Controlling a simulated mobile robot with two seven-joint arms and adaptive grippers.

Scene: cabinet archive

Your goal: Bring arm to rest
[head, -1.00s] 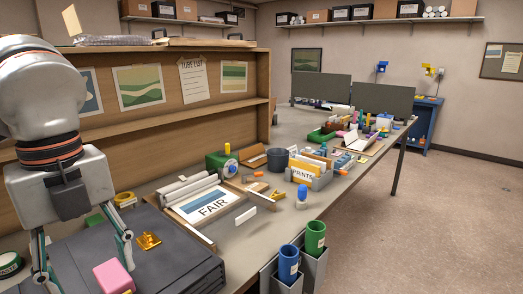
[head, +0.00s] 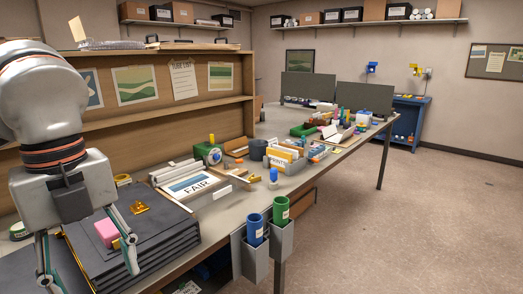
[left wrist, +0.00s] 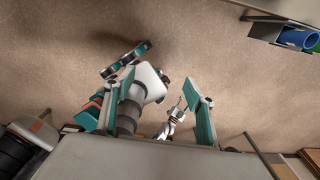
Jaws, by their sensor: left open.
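My left arm comes in from the left in the head view, with its gripper (head: 88,272) pointing down. The teal fingers are spread apart and nothing is between them. In the picture it overlaps the near dark grey stack. The left wrist view shows the same open fingers (left wrist: 165,108) with bare floor beyond. Links of my other arm, white with orange bands, also show there. A teal and dark jointed part (left wrist: 125,60) there appears to be my right gripper; its opening is unclear.
A pink block (head: 106,232) and a gold piece (head: 139,208) lie on the dark grey stack (head: 165,235). Blue (head: 254,230) and green (head: 281,209) tubes stand in grey holders at the table's front edge.

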